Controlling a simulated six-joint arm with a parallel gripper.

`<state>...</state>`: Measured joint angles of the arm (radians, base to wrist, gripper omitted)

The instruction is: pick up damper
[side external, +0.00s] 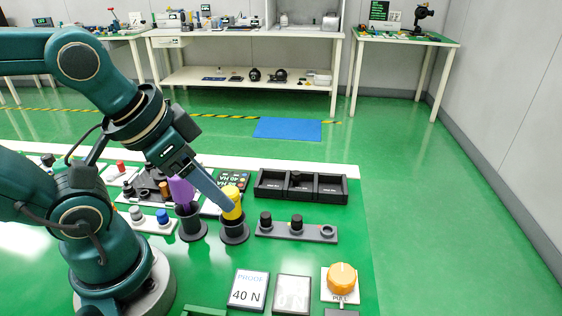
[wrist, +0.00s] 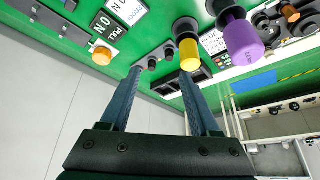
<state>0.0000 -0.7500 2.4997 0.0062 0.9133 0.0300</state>
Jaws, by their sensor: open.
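No part is legibly labelled as the damper. A yellow cylinder (side external: 233,196) stands upright in a dark round holder (side external: 234,232); a purple part (side external: 181,190) stands in a similar holder (side external: 192,226) to its left. My gripper (side external: 229,205) reaches down at a slant, its finger overlapping the yellow cylinder in the side view. In the wrist view my gripper (wrist: 160,72) is open with nothing between its fingers. The yellow cylinder (wrist: 189,55) appears just beyond the right fingertip, and the purple part (wrist: 242,38) lies farther right. I cannot tell whether the finger touches the yellow cylinder.
A black three-compartment tray (side external: 300,198) stands behind a grey strip (side external: 322,234) with black knobs. A 40 N plate (side external: 247,290) and an orange knob (side external: 342,277) are in front. Smaller parts crowd the left. Bare green surface lies between the strip and the plates.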

